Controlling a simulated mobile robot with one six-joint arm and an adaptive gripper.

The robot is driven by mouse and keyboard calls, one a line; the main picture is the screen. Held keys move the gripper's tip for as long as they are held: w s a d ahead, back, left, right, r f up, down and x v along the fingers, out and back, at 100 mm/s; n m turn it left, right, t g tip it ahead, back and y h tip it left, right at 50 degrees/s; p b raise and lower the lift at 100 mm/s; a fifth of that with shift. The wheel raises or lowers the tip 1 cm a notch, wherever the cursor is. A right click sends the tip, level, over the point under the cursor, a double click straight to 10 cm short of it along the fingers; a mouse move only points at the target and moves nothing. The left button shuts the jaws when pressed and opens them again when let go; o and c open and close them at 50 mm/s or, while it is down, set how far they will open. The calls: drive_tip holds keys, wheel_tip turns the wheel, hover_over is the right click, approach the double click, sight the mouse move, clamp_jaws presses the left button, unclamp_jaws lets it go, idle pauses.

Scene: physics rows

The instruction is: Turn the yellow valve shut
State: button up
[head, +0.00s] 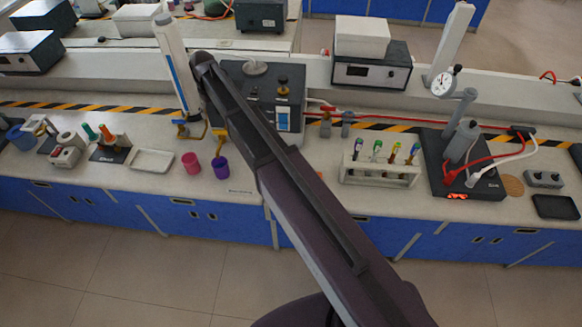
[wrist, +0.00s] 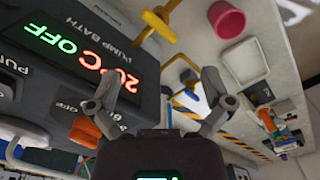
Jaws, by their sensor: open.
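The yellow valve (wrist: 160,27) shows in the wrist view as a bar handle on a yellow stem, at the top beside the pump bath (wrist: 75,45). In the head view a yellow piece (head: 220,138) stands at the pump bath's front left corner, above the purple cup. My gripper (wrist: 161,80) is open and empty, its two fingers spread wide. The valve lies beyond the fingertips, apart from them. In the head view my arm covers part of the pump bath, and I cannot make out the gripper there.
The purple cup (head: 221,167) and pink cup (head: 191,163) stand in front of the yellow piece. A tall white column (head: 174,62) rises at its left. A tube rack (head: 380,172) and a hot plate (head: 437,160) stand to the right. A white tray (head: 152,161) lies left.

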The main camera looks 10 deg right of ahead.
drive_tip(key=shift+r+p, duration=1.95)
drive_tip(key=shift+r, duration=0.3)
drive_tip(key=s+d+f+m+b, duration=0.2)
drive_tip(key=s+d+f+b, duration=0.6)
drive_tip(key=s+d, duration=0.2)
drive_tip(key=s+d+f+m+b, duration=0.3)
drive_tip(key=s+d+f+b, duration=0.5)
drive_tip(key=s+d, duration=0.3)
drive_tip(key=shift+s+f+b, duration=0.35)
drive_tip(key=shift+s, duration=0.45)
drive_tip(key=shift+s+d, duration=0.1)
drive_tip(key=s+d, duration=0.1)
drive_tip(key=s, duration=0.2)
drive_tip(key=shift+d, duration=0.35)
